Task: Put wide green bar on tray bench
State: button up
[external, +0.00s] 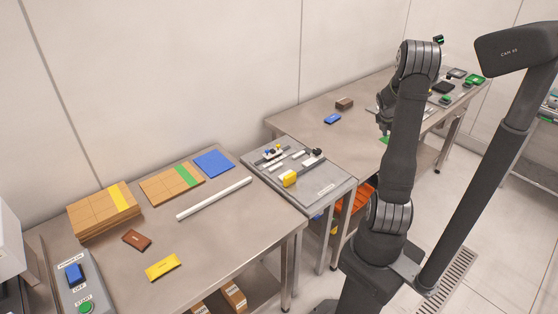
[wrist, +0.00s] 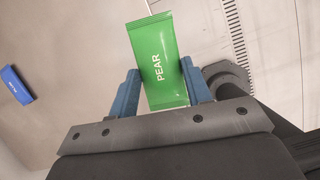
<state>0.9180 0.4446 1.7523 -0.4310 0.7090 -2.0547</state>
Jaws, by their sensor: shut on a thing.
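The wide green bar (wrist: 158,62), printed PEAR, is between the blue fingers of my gripper (wrist: 160,80) in the wrist view. My gripper is shut on it, and its far end sticks out beyond the fingertips. In the external view my gripper (external: 384,126) is over the far bench (external: 300,122), and a small part of the green bar (external: 384,139) shows below it. My arm hides part of that bench. I cannot tell from a label which bench is the tray bench.
A blue bar (external: 332,119) and a brown bar (external: 344,103) lie on the far bench. Several small trays and devices stand at its right end, including a green tray (external: 475,79). The near bench (external: 215,220) holds cartons, a white rod (external: 214,199) and a yellow bar (external: 163,267).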

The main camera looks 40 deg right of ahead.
jog(key=w+a, duration=2)
jog(key=w, duration=0.3)
jog(key=w+a+f, duration=0.1)
jog(key=w+a, duration=0.3)
jog(key=a, duration=0.9)
jog(key=w+a, duration=0.4)
jog(key=a, duration=0.8)
jog(key=s+a+n, duration=0.1)
jog(key=a, duration=1.6)
send_over(175, 285)
jog(key=a, duration=0.1)
jog(key=shift+n+t, duration=0.3)
notch_tip(175, 285, down, 8)
jog(key=shift+a+r, duration=0.15)
jog(key=shift+r, duration=0.1)
jog(key=shift+s+a+f, duration=0.1)
jog(key=shift+a+f, duration=0.1)
jog(key=shift+f, duration=1.9)
